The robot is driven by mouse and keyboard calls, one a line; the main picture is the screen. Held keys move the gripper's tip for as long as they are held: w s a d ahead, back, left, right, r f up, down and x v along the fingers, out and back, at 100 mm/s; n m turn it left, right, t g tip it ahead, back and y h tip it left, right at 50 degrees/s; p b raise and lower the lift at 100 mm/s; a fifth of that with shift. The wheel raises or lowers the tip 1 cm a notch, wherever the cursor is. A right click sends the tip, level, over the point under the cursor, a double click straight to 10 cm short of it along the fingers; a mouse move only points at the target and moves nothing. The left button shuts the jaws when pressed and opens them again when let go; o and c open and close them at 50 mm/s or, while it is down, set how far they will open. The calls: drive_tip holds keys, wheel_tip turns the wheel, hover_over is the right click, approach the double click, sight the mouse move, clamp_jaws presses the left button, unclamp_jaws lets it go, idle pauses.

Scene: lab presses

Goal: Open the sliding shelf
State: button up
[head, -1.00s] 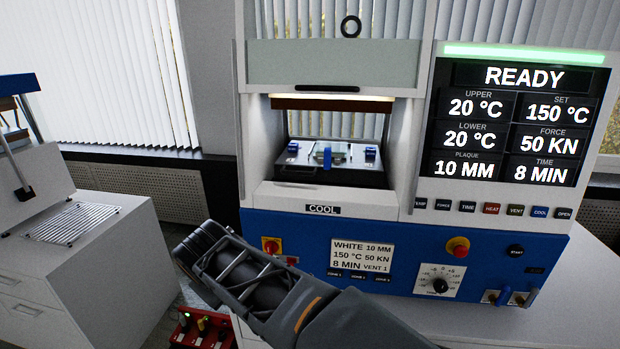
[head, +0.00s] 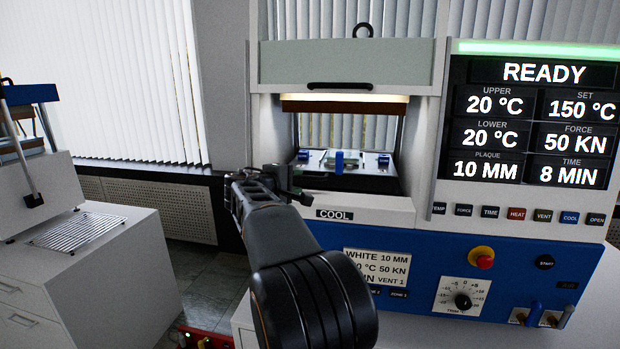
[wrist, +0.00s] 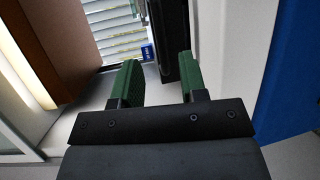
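The sliding shelf (head: 350,180) is a dark tray with blue handles and a pale plate on top, inside the lit opening of the press in the head view. In the wrist view its dark edge (wrist: 176,45) runs up just beyond the right finger, with a small blue part (wrist: 147,52) farther in. My gripper (wrist: 157,85) has two green fingers, apart with nothing between them. In the head view my gripper (head: 262,185) is at the left front of the opening, beside the shelf. I cannot tell whether a finger touches the shelf.
The press housing (head: 427,150) surrounds the opening, with a raised grey guard (head: 345,62) above. A display (head: 535,120) reads READY. A white cabinet (head: 110,260) with a metal grille stands at left. Floor shows between cabinet and press.

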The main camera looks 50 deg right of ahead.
sight(309, 178)
drive_tip(key=p+x, duration=0.1)
drive_tip(key=x, duration=0.6)
drive_tip(key=shift+w+d+f, duration=0.1)
drive_tip(key=shift+d, duration=0.25)
clamp_jaws()
